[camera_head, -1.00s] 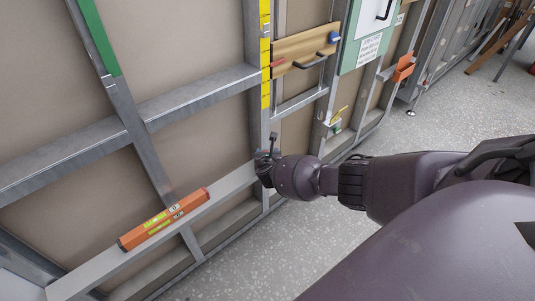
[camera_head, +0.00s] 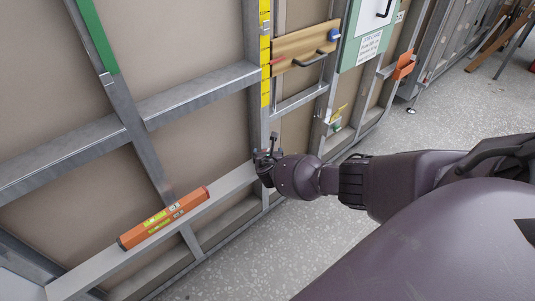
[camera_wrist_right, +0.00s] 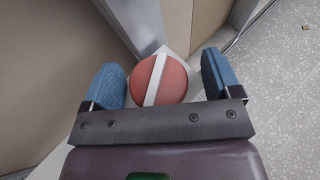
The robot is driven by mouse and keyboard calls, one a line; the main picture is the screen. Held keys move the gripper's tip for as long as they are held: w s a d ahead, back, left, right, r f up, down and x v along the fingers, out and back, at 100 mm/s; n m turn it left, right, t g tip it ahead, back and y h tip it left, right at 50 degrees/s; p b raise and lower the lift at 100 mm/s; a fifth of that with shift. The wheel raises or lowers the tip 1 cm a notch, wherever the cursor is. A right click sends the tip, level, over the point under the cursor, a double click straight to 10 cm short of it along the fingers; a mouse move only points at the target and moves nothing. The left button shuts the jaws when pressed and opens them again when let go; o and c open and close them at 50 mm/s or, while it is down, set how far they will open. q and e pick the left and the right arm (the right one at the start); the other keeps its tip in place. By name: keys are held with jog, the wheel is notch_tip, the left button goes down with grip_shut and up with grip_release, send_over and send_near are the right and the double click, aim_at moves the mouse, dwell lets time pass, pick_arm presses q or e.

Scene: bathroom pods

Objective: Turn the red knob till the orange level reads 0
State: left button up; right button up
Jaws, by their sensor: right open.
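The red knob (camera_wrist_right: 174,82) is round with a white bar across its face, and it shows in the right wrist view. The bar stands nearly upright, leaning a little to the right at its top. My right gripper (camera_wrist_right: 167,82) is open, with one blue finger on each side of the knob and gaps between. In the head view my right gripper (camera_head: 266,158) is at the right end of a pale rail and hides the knob. The orange level (camera_head: 165,218) lies on the rail to the left, sloping; its reading is too small to tell.
The pale rail (camera_head: 90,279) runs along a metal stud wall. A wooden board (camera_head: 300,48) with a dark handle and a yellow scale (camera_head: 265,60) are above my gripper. An orange holder (camera_head: 404,66) is farther right. The speckled floor (camera_head: 300,240) is clear.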

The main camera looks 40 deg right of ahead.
jog(key=shift+r, duration=0.1)
jog(key=shift+a+r, duration=0.1)
jog(key=shift+r, duration=0.05)
jog(key=shift+s+a+r+p, duration=0.15)
jog(key=shift+s+r+p, duration=0.1)
jog(key=shift+p, duration=0.1)
jog(key=p+v, duration=0.1)
jog(key=v, duration=0.1)
jog(key=p+v, duration=0.1)
jog(key=v, duration=0.1)
jog(key=shift+w+r, duration=0.1)
jog(key=shift+r, duration=0.15)
jog(key=p, duration=0.3)
send_near(267, 150)
jog(key=s, duration=0.2)
jog(key=shift+w+a+f, duration=0.15)
jog(key=shift+a+f, duration=0.15)
jog(key=shift+a, duration=0.1)
